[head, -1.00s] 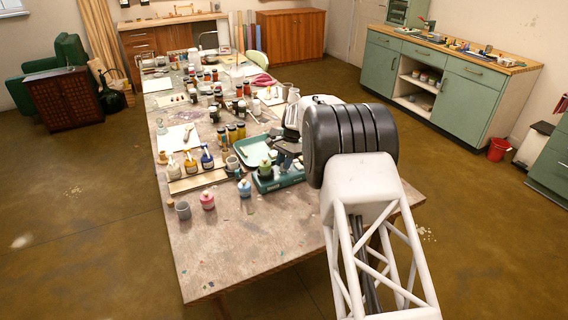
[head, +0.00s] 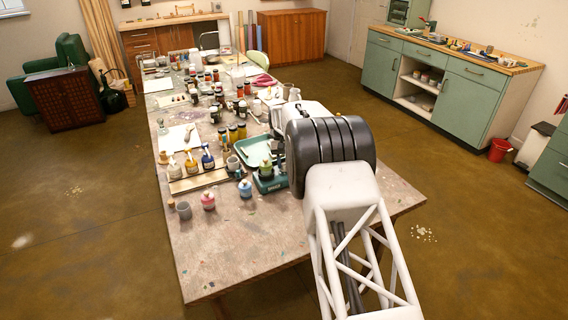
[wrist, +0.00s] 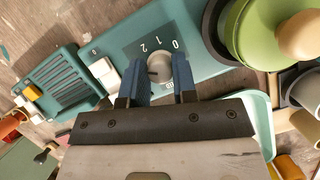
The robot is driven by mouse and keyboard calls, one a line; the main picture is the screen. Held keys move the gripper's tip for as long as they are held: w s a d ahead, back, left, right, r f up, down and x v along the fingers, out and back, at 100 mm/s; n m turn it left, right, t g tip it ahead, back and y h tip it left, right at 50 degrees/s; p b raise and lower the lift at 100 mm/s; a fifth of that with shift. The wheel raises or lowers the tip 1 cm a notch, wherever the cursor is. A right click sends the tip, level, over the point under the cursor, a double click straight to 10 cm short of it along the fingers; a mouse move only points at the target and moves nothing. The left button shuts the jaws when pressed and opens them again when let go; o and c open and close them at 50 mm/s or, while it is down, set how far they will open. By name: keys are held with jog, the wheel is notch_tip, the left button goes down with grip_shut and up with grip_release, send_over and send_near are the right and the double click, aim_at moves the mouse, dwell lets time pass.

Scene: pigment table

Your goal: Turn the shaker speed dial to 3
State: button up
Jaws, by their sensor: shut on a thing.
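The shaker is a teal unit, in the head view (head: 268,185) partly hidden behind my arm and in the wrist view (wrist: 205,66) close up. Its pale round dial (wrist: 158,68) sits on a darker panel with the numbers 0, 1 and 2 readable; other marks are covered. My gripper (wrist: 158,84) has its blue fingers on either side of the dial and is shut on it. The exact pointer direction is hard to tell. In the head view my gripper is hidden behind my arm.
A green pot with a wooden knob (wrist: 262,38) stands at the right of the shaker in the wrist view. A slotted teal rack (wrist: 62,84) lies to the left. Bottles and jars crowd the table (head: 225,245); its near end is clear.

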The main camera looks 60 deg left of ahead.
jog(key=shift+n, duration=0.4)
jog(key=o, duration=0.9)
jog(key=shift+r, duration=0.1)
jog(key=v, duration=0.7)
jog(key=shift+a+r, duration=0.2)
jog(key=shift+r, duration=0.05)
dwell(0.4)
